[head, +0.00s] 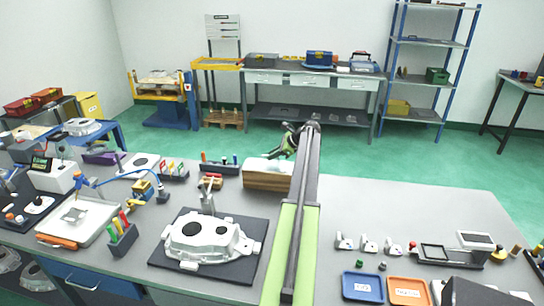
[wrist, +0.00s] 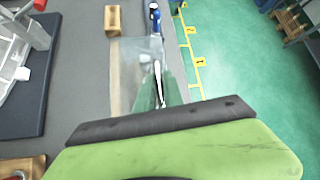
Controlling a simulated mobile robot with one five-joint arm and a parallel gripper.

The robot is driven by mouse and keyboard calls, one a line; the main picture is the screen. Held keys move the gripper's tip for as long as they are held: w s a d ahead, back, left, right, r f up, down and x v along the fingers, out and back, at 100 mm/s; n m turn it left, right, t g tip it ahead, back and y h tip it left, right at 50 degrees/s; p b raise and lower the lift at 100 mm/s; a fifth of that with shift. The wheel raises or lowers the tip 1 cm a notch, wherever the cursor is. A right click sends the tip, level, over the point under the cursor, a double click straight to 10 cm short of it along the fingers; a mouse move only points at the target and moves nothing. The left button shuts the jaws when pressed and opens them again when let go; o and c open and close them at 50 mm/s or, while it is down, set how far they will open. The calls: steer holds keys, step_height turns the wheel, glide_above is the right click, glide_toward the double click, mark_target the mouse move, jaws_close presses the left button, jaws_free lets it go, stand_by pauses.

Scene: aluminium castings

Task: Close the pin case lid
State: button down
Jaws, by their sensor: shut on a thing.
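The pin case is a long wooden box (head: 267,180) near the back edge of the bench, right of centre. A pale, clear lid (head: 262,165) lies over its top; I cannot tell its exact angle. In the wrist view the lid is a see-through panel (wrist: 132,68) beside my fingers. My gripper (head: 288,142) is at the right end of the case, just above its back edge, partly behind my arm. In the wrist view my gripper (wrist: 160,84) is shut on the lid's edge; the contact is partly hidden. The case's inside is not clearly visible.
A casting (head: 210,238) on a dark mat (head: 165,262) lies left of my arm. A rack of colored tools (head: 220,168) stands left of the case. Small brackets (head: 367,244) and blue and orange trays (head: 362,287) lie right.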

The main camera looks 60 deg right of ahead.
steer(key=shift+s+d, duration=0.2)
steer(key=shift+d, duration=0.4)
steer(key=c, duration=1.8)
jaws_free()
steer(key=shift+d+f, duration=0.1)
steer(key=shift+f, duration=0.05)
steer(key=shift+d+f, duration=0.15)
steer(key=shift+d, duration=0.05)
steer(key=shift+a, duration=0.15)
steer(key=shift+w, duration=0.1)
steer(key=shift+r, duration=0.3)
steer(key=p+v, duration=1.2)
steer(key=v, duration=0.5)
steer(key=shift+s+a+f, duration=0.15)
steer(key=shift+s+a, duration=0.05)
steer(key=shift+s, duration=0.05)
